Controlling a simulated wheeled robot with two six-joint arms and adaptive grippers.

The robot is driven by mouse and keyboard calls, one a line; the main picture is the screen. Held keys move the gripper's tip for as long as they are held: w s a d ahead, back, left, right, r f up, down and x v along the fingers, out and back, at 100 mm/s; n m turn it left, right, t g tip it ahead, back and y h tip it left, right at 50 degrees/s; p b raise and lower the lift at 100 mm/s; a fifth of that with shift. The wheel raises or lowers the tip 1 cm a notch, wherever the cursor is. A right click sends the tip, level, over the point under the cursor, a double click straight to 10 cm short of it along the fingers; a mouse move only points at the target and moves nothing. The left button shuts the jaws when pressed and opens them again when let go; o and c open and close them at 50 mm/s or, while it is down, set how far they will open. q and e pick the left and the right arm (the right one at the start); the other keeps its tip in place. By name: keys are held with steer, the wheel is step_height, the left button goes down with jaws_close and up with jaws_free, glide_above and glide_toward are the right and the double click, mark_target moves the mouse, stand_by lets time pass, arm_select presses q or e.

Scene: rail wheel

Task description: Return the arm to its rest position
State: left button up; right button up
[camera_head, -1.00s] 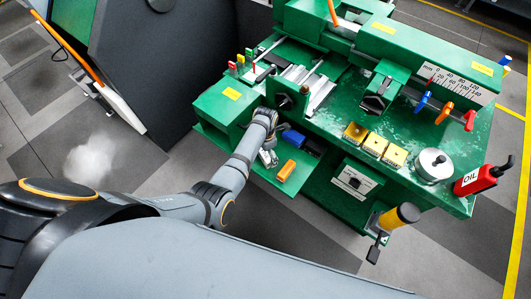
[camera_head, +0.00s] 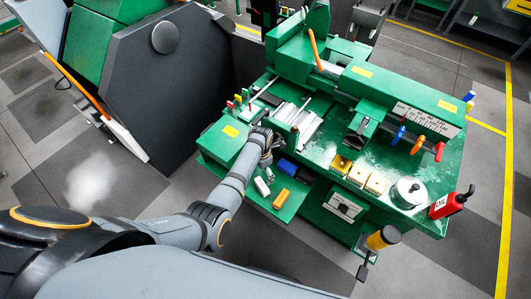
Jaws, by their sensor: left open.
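My left arm (camera_head: 225,190) comes in from the lower left and reaches to the left front of the green machine (camera_head: 310,155). My left gripper (camera_head: 266,160) is at its end, small and dark, above the machine's low front shelf. It is open, and I see nothing held in it. It is close to the blue block (camera_head: 288,167) and the small white pieces (camera_head: 262,187); whether it touches any of them I cannot tell. My right gripper is out of view.
An orange block (camera_head: 281,199) lies on the shelf. Yellow trays (camera_head: 358,174), a silver round pot (camera_head: 408,192) and a red oil can (camera_head: 450,202) stand along the machine's front edge. A dark grey cabinet (camera_head: 170,90) stands at the left. Floor is free between it and my arm.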

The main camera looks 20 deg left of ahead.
arm_select(q)
steer(key=s+a+r+m+t, duration=0.2)
steer(key=s+a+r+m, duration=0.3)
steer(key=s+a+m, duration=0.7)
steer(key=s+d+r+m+t, duration=0.25)
steer(key=s+r+m, duration=0.55)
steer(key=r+m, duration=0.65)
step_height(320, 180, down, 34)
steer(key=s+a+m+g+y+b, duration=0.1)
steer(key=s+a+m+g+b, duration=0.15)
steer(key=b, duration=0.25)
steer(key=s+a+f+n+b, duration=0.1)
steer(key=s+f+b, duration=0.3)
steer(key=s+f, duration=1.4)
step_height(320, 180, down, 4)
steer(key=shift+s+a+r+g+b, duration=0.1)
steer(key=shift+s+a+g+b, duration=0.1)
steer(key=shift+g+b, duration=0.2)
